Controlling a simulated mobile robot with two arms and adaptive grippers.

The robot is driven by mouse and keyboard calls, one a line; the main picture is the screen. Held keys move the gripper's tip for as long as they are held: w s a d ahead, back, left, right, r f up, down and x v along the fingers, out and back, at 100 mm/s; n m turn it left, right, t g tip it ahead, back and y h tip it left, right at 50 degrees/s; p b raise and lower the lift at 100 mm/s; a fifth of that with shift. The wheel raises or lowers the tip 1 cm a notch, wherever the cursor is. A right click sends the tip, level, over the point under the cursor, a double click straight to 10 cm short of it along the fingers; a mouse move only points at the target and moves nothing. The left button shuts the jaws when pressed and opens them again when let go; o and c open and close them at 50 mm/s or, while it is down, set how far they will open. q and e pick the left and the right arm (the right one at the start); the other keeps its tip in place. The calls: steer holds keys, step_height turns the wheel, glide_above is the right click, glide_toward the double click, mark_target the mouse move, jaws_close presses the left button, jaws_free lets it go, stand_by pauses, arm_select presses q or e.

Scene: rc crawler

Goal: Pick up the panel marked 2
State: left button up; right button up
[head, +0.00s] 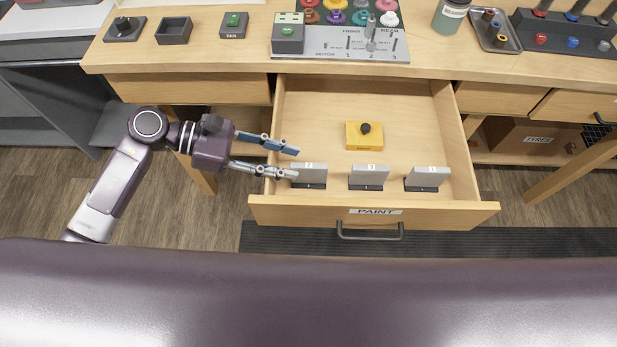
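The panel marked 2 (309,175) is a thin grey plate standing upright on a dark base, at the left in the open drawer. My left gripper (297,163) reaches in from the left over the drawer's left wall. Its two fingers are apart, with the fingertips near the left end of panel 2. I cannot tell whether the lower finger touches the panel. Nothing shows between the fingers. My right gripper is not in view.
The drawer (466,215), labelled PAINT, also holds panel 3 (369,177), panel 1 (427,179) and a yellow block with a black knob (364,136). The workbench (250,62) behind carries a board with coloured pots. The drawer floor behind the panels is mostly clear.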

mark_target(308, 165)
arm_select(q)
steer(key=p+x, duration=0.1)
steer(key=x, duration=0.5)
steer(key=shift+d+f, duration=0.1)
steer(key=shift+d, duration=0.15)
jaws_close()
